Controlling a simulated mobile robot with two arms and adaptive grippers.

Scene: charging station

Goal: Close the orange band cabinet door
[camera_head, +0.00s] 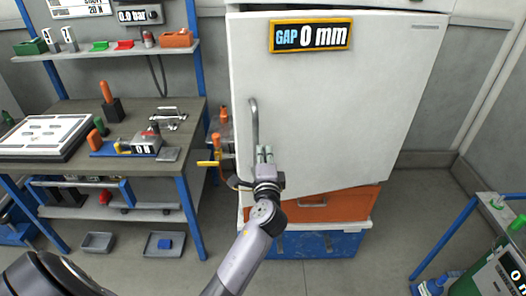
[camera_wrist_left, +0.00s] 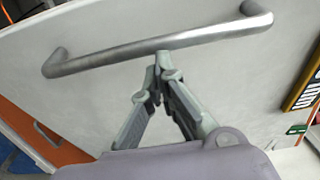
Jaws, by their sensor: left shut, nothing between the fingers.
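The cabinet door (camera_head: 340,110) is a large white panel with a display reading "GAP 0 mm" (camera_head: 311,35) near its top. An orange drawer-like band (camera_head: 330,205) shows below it. A vertical metal handle (camera_head: 254,130) is on the door's left side; it also shows in the left wrist view (camera_wrist_left: 160,42). My left gripper (camera_head: 264,152) is in front of the door at the lower end of the handle. In the left wrist view its fingertips (camera_wrist_left: 163,58) are together just below the bar, with nothing between them. I cannot tell whether they touch. My right gripper is not in view.
A workbench (camera_head: 150,122) with tools stands left of the cabinet, under a shelf (camera_head: 105,52). A blue base (camera_head: 315,245) is under the cabinet. A blue-framed stand (camera_head: 455,225) is at the right. The floor (camera_head: 385,235) in front is clear.

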